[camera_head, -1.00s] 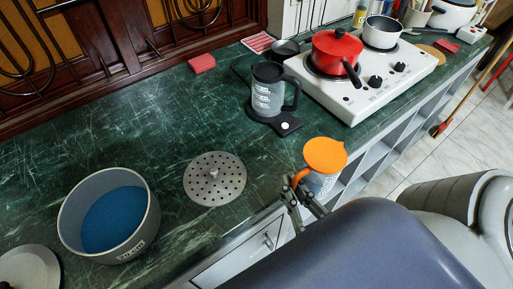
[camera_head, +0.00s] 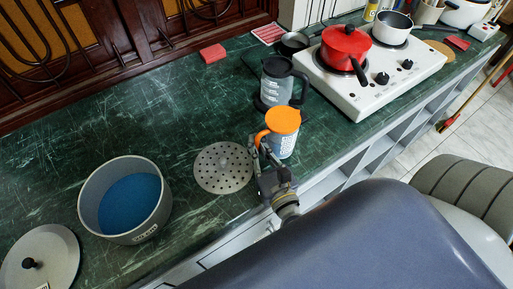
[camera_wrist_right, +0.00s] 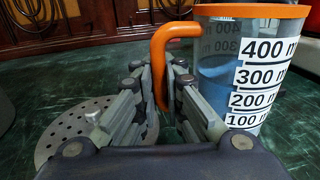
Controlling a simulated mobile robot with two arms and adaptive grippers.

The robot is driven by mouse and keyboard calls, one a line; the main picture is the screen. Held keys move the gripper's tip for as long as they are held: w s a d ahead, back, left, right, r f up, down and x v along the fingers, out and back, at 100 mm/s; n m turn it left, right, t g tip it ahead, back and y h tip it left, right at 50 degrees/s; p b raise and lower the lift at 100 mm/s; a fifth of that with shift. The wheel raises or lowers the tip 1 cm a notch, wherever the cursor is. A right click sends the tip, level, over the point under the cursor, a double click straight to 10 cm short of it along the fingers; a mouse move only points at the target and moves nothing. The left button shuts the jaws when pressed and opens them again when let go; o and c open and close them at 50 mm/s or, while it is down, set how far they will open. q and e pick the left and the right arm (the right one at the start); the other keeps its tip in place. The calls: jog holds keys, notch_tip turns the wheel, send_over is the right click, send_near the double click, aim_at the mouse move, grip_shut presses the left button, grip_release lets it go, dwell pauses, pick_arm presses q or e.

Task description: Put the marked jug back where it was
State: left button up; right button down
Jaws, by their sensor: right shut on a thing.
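The marked jug (camera_head: 281,144) has an orange lid and orange handle, with volume marks printed on its clear wall. Blue liquid shows inside it in the right wrist view (camera_wrist_right: 218,75). My right gripper (camera_head: 258,152) is shut on the orange handle, to the left of the jug body. The fingers flank the handle in the right wrist view (camera_wrist_right: 168,92). The jug looks upright, over the counter in front of the dark grey jug (camera_head: 272,92). I cannot tell whether its base touches the counter. My left gripper is not in view.
A grey pot (camera_head: 152,225) with blue liquid stands on the green counter (camera_head: 90,130). A perforated disc (camera_head: 215,178) lies left of my gripper, and a lid (camera_head: 60,262) lies front left. A white stove (camera_head: 365,98) carries a red pot (camera_head: 345,42) and a white pot (camera_head: 391,28).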

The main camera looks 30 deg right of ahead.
jog(key=shift+f, duration=0.8)
jog(key=shift+f, duration=0.15)
jog(key=c, duration=1.7)
grip_release()
